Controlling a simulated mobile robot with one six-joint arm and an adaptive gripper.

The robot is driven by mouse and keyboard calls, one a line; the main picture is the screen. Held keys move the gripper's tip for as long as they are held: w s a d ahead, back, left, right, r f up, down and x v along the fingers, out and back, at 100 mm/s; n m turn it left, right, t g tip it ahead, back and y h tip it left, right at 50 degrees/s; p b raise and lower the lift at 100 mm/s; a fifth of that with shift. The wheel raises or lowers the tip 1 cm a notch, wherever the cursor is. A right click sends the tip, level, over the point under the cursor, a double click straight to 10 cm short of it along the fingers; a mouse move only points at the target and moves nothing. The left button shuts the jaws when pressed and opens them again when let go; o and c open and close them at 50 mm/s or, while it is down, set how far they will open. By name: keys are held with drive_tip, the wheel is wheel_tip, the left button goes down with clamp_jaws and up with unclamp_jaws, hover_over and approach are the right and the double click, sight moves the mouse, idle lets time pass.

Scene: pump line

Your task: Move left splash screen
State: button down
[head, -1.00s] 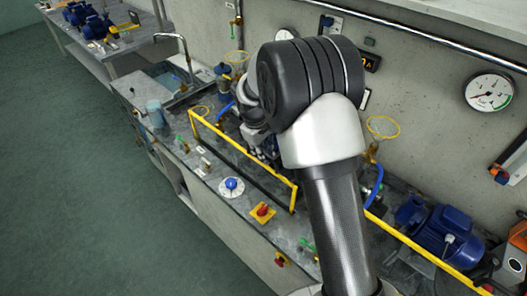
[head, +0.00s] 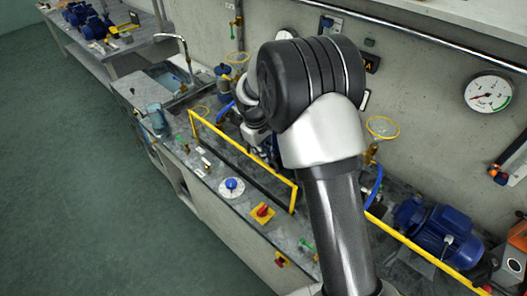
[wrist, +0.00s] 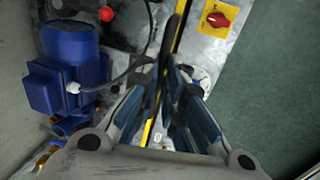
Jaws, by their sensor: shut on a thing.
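The left splash screen (head: 243,150) is a clear panel with a yellow frame, standing upright along the bench's front part in the head view. In the wrist view its yellow edge (wrist: 181,28) runs between the fingers. My gripper (wrist: 168,85) is closed on this screen, with blue-padded fingers on either side of it. In the head view my arm hides most of the gripper. Whether the screen's lower edge touches the bench I cannot tell.
A blue pump motor (wrist: 70,70) lies close beside the fingers in the wrist view. A red-yellow switch (head: 262,212) and a blue knob (head: 231,186) sit in front of the screen. Another yellow-framed screen (head: 425,254) stands at right. A sink (head: 170,77) is behind left.

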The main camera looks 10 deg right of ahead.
wheel_tip(320, 180, up, 10)
drive_tip(key=p, duration=0.6)
drive_tip(key=shift+p, duration=0.3)
drive_tip(key=c, duration=2.2)
unclamp_jaws()
drive_tip(key=shift+f, duration=0.15)
drive_tip(key=o, duration=0.5)
drive_tip(key=r, duration=0.4)
drive_tip(key=s+a+r, duration=0.1)
drive_tip(key=r, duration=0.3)
drive_tip(key=a+r, duration=0.1)
drive_tip(key=r, duration=0.2)
drive_tip(key=shift+s+r, duration=0.2)
drive_tip(key=shift+r, duration=0.2)
